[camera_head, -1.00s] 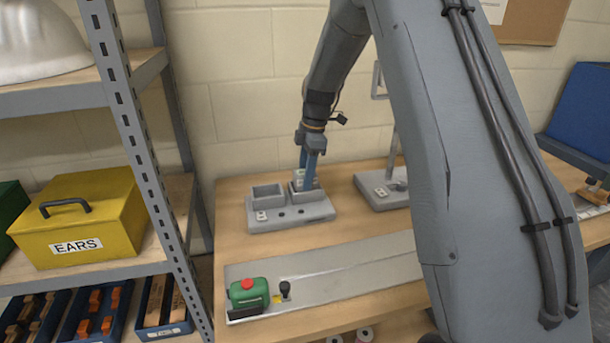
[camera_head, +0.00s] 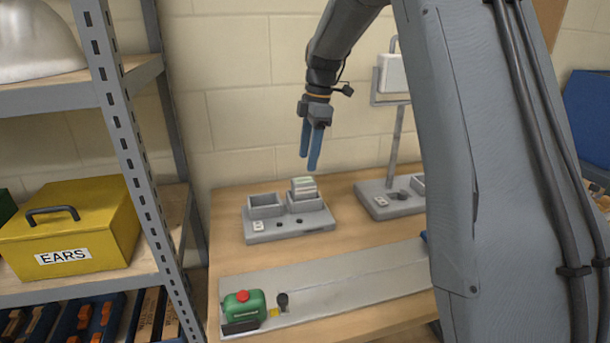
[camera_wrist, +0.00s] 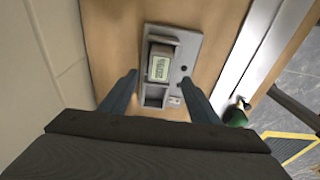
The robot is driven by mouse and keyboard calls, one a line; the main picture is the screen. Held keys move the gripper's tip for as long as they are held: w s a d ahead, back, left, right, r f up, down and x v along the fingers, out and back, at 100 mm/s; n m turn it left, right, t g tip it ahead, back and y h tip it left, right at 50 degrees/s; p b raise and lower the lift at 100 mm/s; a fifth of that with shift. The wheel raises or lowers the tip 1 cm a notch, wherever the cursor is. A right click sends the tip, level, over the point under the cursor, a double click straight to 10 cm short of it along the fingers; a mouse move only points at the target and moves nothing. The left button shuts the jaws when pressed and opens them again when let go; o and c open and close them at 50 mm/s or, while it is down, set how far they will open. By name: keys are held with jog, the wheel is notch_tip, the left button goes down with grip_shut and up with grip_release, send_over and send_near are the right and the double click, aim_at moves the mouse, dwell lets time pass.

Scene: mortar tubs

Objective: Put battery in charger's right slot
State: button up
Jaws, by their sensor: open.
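The grey charger (camera_head: 290,226) stands on the wooden bench, with two square slots side by side. The battery (camera_head: 303,187) is upright in the right slot, its top showing above the slot walls. The left slot (camera_head: 266,205) is empty. My gripper (camera_head: 311,164) is open and empty, above the battery and apart from it. In the wrist view the battery (camera_wrist: 159,66) shows a pale label or display, and the charger (camera_wrist: 176,45) lies beyond my two spread fingers (camera_wrist: 163,82). How deep the battery sits is hidden by the slot walls.
A grey base with a post (camera_head: 385,200) stands right of the charger. A green object with a red top (camera_head: 243,306) sits on a metal strip (camera_head: 350,281) at the bench front. A shelf with a yellow box (camera_head: 70,225) is at the left.

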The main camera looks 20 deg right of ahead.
jog(key=s+f+m, duration=0.3)
jog(key=s+m, duration=0.3)
jog(key=s, duration=0.4)
jog(key=s+a+f+m+h, duration=0.1)
jog(key=s+f+m, duration=0.3)
jog(key=s, duration=0.6)
jog(key=s+f+m+t, duration=0.1)
jog(key=s+f+m, duration=0.3)
jog(key=s+m, duration=0.4)
jog(key=shift+s+a+f+h, duration=0.1)
jog(key=shift+s+a+h, duration=0.1)
jog(key=shift+s, duration=0.35)
jog(key=shift+s+a+f+h, duration=0.1)
jog(key=shift+s+h, duration=0.1)
jog(key=shift+s, duration=0.3)
